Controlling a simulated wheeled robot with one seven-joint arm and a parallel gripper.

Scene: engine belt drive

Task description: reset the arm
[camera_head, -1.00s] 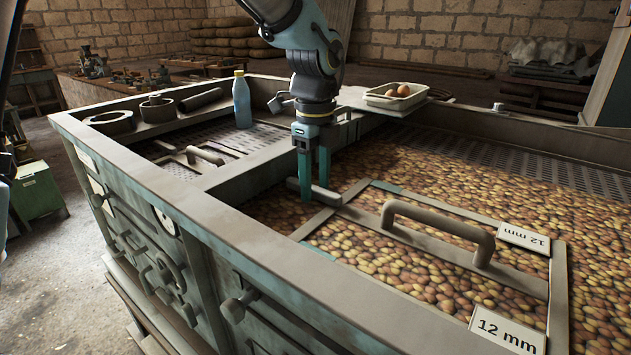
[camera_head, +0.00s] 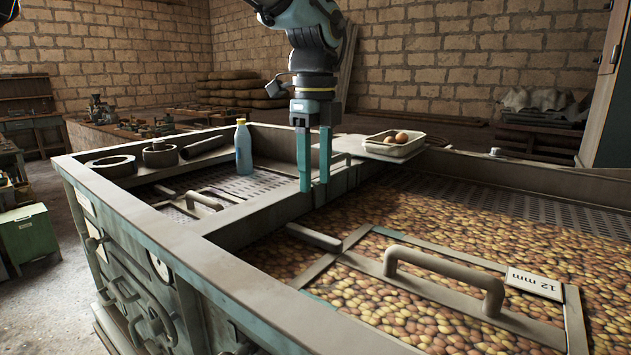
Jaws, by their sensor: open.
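My gripper (camera_head: 314,187) hangs from my arm near the middle of the picture, fingers pointing down. Its two teal fingers are apart with nothing between them. The fingertips are above a grey metal bar (camera_head: 313,236) that sticks out over the bed of nuts (camera_head: 470,220). A gap shows between the fingertips and the bar. A framed screen with a curved handle (camera_head: 440,267) and a "12 mm" label (camera_head: 534,283) lies on the nuts to the right of my gripper.
A blue bottle (camera_head: 243,148) stands left of my gripper. A white tray (camera_head: 395,145) with a few brown items sits behind on a ledge. A second handle (camera_head: 203,200) is in the left compartment. Metal rings (camera_head: 110,165) lie at the far left corner.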

